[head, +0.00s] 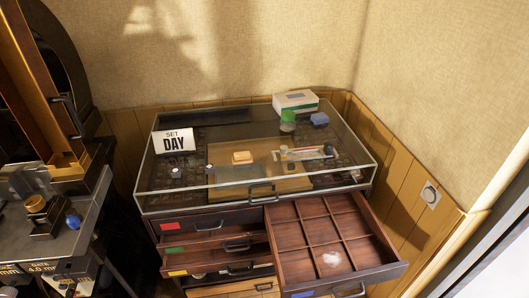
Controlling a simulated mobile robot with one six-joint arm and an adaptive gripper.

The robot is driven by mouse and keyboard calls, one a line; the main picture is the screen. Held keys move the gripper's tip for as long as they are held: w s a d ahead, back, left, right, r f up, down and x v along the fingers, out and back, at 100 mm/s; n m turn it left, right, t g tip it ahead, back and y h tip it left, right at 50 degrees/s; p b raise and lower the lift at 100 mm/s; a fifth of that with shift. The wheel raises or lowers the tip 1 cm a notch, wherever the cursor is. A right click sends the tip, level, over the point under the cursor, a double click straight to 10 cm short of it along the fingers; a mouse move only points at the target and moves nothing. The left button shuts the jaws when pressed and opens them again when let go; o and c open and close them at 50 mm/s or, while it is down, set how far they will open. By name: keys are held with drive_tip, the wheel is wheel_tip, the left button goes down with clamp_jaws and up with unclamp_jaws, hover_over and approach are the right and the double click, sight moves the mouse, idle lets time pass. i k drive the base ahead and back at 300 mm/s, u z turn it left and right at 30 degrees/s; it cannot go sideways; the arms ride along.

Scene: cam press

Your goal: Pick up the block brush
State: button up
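I cannot tell for certain which thing is the block brush. A small tan-orange block (242,157) with a paler lower part lies near the middle of the glass-topped case (190,205) and may be it. I cannot tell whether it rests on the glass or under it. A small whitish, fuzzy-looking thing (331,259) lies in a front compartment of the open drawer (388,274); it is too small to name. My gripper is not in view.
The divided drawer juts out at front right. A bench with brass pieces (46,215) stands left. Walls close the back and right.

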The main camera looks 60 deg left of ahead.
sight(240, 160)
drive_tip(key=u, duration=0.2)
drive_tip(key=i, duration=0.7)
drive_tip(key=u, duration=1)
drive_tip(key=i, duration=0.6)
drive_tip(key=u, duration=0.4)
drive_tip(key=k, duration=0.95)
drive_tip(key=u, duration=0.15)
drive_tip(key=i, duration=0.45)
